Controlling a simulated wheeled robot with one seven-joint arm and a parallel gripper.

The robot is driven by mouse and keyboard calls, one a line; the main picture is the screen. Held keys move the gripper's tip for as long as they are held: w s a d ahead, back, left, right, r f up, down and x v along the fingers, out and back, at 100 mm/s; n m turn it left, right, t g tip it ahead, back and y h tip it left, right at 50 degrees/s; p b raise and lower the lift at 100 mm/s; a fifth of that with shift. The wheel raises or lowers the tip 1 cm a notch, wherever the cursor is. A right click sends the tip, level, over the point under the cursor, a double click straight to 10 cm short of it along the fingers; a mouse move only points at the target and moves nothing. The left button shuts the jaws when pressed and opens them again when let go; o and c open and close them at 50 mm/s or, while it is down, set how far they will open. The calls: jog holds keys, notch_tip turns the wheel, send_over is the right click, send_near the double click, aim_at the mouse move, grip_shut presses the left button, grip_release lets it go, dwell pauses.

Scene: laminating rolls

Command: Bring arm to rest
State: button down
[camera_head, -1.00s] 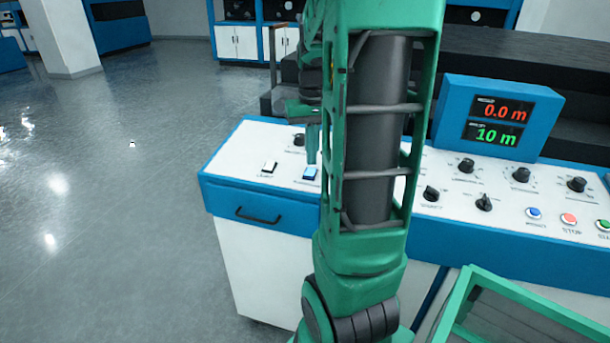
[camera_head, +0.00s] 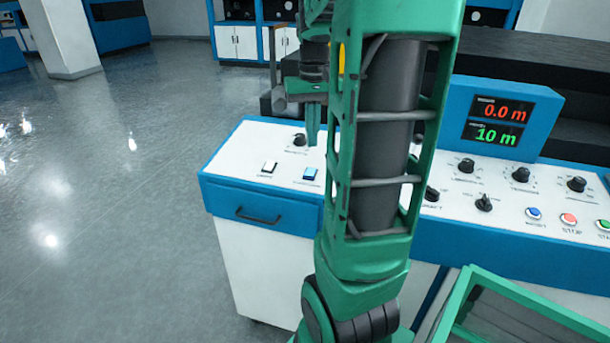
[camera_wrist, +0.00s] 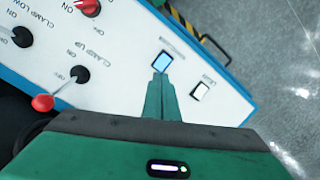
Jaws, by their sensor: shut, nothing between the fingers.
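My gripper (camera_head: 313,122) is shut and empty above the left end of the white control panel (camera_head: 235,158). In the wrist view my gripper (camera_wrist: 161,80) points at the panel, with its tips beside the lit blue button (camera_wrist: 163,61) in the picture. The white button (camera_wrist: 200,91) is to the right of the tips there. In the head view the blue button (camera_head: 310,174) and white button (camera_head: 269,167) lie below the gripper, which stands apart from them. My green arm hides the middle of the panel.
A display (camera_head: 495,117) reads 0.0 m and 10 m. Knobs and a STOP button (camera_head: 568,219) line the panel's right side. A red-tipped lever (camera_wrist: 42,102) stands near the clamp knobs. A green-framed box (camera_head: 520,310) is at front right. Open floor (camera_head: 110,210) lies left.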

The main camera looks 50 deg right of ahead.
dwell(0.4)
jog(key=s+a+f, duration=0.4)
jog(key=s+a, duration=0.2)
jog(key=a, duration=0.2)
jog(key=s+a+f+n, duration=0.1)
jog(key=s+a+f, duration=0.3)
jog(key=s+a, duration=0.3)
jog(key=shift+s+a, duration=0.25)
jog(key=shift+a, duration=0.9)
